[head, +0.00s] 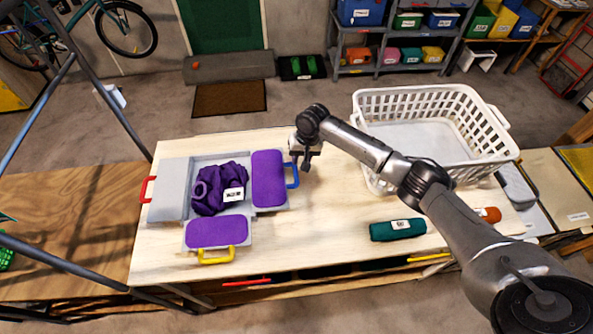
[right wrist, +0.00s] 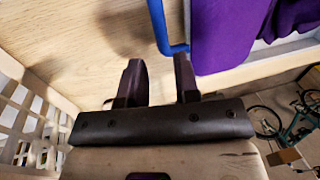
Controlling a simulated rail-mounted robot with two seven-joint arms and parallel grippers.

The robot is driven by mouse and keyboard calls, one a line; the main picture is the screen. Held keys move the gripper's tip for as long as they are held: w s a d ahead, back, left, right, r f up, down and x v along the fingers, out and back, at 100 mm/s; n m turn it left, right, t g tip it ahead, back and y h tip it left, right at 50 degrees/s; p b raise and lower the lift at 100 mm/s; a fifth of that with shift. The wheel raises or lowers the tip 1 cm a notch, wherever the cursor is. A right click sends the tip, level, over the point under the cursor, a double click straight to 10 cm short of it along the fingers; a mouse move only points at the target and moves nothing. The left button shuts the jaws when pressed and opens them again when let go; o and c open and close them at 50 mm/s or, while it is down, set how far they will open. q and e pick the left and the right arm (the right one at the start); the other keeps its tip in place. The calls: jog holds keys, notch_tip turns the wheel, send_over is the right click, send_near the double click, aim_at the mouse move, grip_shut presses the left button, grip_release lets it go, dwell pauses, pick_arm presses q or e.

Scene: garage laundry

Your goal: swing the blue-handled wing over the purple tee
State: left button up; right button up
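The purple tee (head: 217,190) lies bunched on the middle of the grey folding board (head: 203,160), its white label facing up. The blue-handled wing (head: 268,180) lies out flat to the right of the tee, with a flat purple layer on top. Its blue handle (head: 293,175) points right and also shows in the right wrist view (right wrist: 157,25). My right gripper (head: 305,160) is just right of the handle. In the right wrist view its two fingers (right wrist: 157,75) are apart with nothing held between them; contact with the handle cannot be told. My left gripper is not in view.
The red-handled wing (head: 168,190) is bare grey at left; the yellow-handled wing (head: 217,233) is purple-topped in front. A white basket (head: 430,145) stands at the back right. A teal roll (head: 398,229) lies near the front right. The table between board and roll is clear.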

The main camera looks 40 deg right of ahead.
aim_at(296, 172)
jog(key=shift+w+a+f+b, duration=0.15)
jog(key=shift+a+f, duration=0.05)
jog(key=shift+f, duration=0.95)
jog(key=shift+w+a+f+b, duration=0.1)
jog(key=shift+a+f, duration=0.1)
jog(key=shift+f, duration=1)
jog(key=shift+w+a+f+b, duration=0.15)
jog(key=shift+a+f, duration=0.05)
jog(key=shift+f, duration=0.95)
grip_shut()
